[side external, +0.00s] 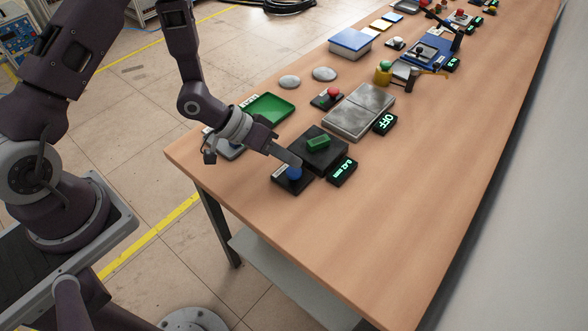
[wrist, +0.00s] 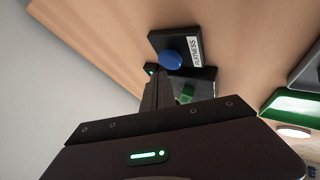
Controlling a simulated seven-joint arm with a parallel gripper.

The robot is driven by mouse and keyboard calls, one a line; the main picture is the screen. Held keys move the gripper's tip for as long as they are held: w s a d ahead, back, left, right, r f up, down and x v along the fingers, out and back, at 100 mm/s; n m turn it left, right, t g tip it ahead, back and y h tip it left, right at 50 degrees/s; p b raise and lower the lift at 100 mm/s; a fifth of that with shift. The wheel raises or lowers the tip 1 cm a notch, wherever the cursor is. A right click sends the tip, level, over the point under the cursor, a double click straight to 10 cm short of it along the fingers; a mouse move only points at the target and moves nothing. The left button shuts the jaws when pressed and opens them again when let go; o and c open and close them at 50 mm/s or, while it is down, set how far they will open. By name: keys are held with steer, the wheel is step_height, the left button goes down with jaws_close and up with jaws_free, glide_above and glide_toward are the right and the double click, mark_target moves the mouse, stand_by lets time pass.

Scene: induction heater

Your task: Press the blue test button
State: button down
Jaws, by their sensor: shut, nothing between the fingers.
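The blue button (side external: 294,173) is a round dome on a black base with a white label, near the front left corner of the table. In the wrist view the blue button (wrist: 169,60) shows just beyond my fingertips, its label partly readable as "FLATNESS". My gripper (side external: 296,163) is shut and empty, reaching down from the upper left. Its fingertips are right at the button's upper edge in the side view. I cannot tell whether they touch it. In the wrist view my gripper (wrist: 160,82) partly covers the black device behind.
A black block with a green part (side external: 318,143) and a small green-lit display (side external: 343,171) sit close to the button. A green tray (side external: 269,109), a grey metal plate (side external: 358,111) and a red button (side external: 333,92) stand farther back. The table's front right is clear.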

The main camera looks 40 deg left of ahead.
mark_target(289, 171)
stand_by(0.3)
steer(key=shift+f, duration=0.4)
steer(key=shift+f, duration=0.55)
stand_by(0.5)
steer(key=shift+r, duration=0.95)
steer(key=shift+r, duration=2.55)
